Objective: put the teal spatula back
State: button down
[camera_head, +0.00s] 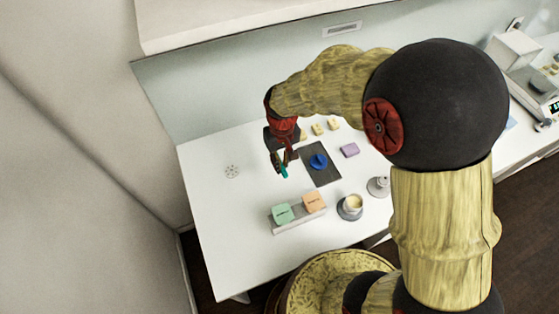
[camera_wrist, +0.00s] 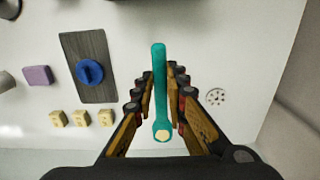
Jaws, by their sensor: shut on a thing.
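The teal spatula (camera_wrist: 159,85) is held between the fingers of my gripper (camera_wrist: 165,85) in the wrist view. It points away from the wrist, and a pale round spot shows at its near end. In the head view the teal spatula (camera_head: 284,171) shows as a small piece below my gripper (camera_head: 281,160), over the white table left of the dark board. My gripper is shut on the spatula. Part of the spatula is hidden by the fingers in the head view. I cannot tell how high it is above the table.
A dark board (camera_head: 325,177) bears a blue round thing (camera_head: 318,161). Several small yellow blocks (camera_wrist: 82,118) and a purple block (camera_head: 349,150) lie nearby. A grey rack (camera_head: 300,224) holds green and orange blocks. A perforated disc (camera_head: 232,171) lies left, with clear table around.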

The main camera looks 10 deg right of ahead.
jog(key=b, duration=0.3)
send_over(281, 185)
notch_tip(281, 185, down, 6)
jog(key=shift+s+f+b, duration=0.1)
jog(key=shift+f+b, duration=1.8)
jog(key=shift+f, duration=1.1)
jog(key=shift+a+f+b, duration=0.1)
jog(key=shift+f+b, duration=0.2)
jog(key=shift+f, duration=0.45)
jog(key=c, duration=1.8)
grip_release()
jog(key=shift+o, duration=0.4)
notch_tip(281, 185, up, 12)
jog(key=shift+r, duration=0.1)
